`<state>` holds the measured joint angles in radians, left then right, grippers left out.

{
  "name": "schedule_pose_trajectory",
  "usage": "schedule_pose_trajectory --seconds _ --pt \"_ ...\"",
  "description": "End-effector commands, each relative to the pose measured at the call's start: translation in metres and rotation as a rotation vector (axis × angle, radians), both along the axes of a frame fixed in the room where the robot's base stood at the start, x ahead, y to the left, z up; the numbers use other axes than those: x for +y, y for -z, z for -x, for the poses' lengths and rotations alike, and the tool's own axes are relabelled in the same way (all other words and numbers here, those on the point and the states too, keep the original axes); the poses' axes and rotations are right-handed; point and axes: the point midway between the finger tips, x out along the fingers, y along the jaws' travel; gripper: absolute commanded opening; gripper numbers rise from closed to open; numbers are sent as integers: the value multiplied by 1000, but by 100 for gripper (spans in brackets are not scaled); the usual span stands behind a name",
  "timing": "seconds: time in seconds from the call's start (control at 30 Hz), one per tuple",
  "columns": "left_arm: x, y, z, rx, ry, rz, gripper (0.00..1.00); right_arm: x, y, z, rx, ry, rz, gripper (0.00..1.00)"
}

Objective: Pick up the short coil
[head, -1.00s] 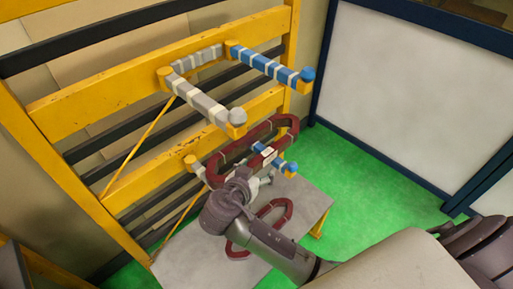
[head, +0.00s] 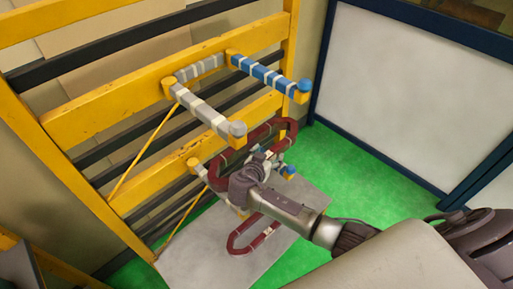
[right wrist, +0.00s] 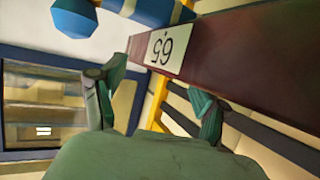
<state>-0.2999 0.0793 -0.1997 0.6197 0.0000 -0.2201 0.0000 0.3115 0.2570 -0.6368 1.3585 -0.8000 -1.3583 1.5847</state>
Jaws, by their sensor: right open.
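A dark red oval coil (head: 228,162) is at the lower arms of the yellow rack. Another dark red coil (head: 236,243) lies flat on the grey table, partly covered by my right arm. I cannot tell which is the short one by label in the head view. My right gripper (head: 274,165) is at the front of the rack coil, its fingers small and partly hidden. In the right wrist view, the open fingers (right wrist: 158,85) are close to a red coil side (right wrist: 235,45) with an upside-down "65" label. Contact cannot be told. My left gripper is not in view.
The yellow rack (head: 120,95) has upper grey-wrapped (head: 205,110) and blue-wrapped (head: 262,72) arms jutting out above my right gripper. A lower blue-tipped arm (head: 289,172) is close to the gripper. The table's (head: 195,262) front left is bare. Green floor (head: 375,180) is clear at right.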

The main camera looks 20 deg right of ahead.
Motion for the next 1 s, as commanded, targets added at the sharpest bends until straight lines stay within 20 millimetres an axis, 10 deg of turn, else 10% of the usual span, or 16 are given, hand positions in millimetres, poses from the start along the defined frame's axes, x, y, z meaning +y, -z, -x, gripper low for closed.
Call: schedule_pose_trajectory --seconds 0.37,0.83,1.0 --pt "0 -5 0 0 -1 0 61 -9 6 -8 0 -1 0 74" --pt "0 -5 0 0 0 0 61 -9 6 -8 2 -2 0 0" --pt "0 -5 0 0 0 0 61 -9 7 -7 4 -1 0 0"
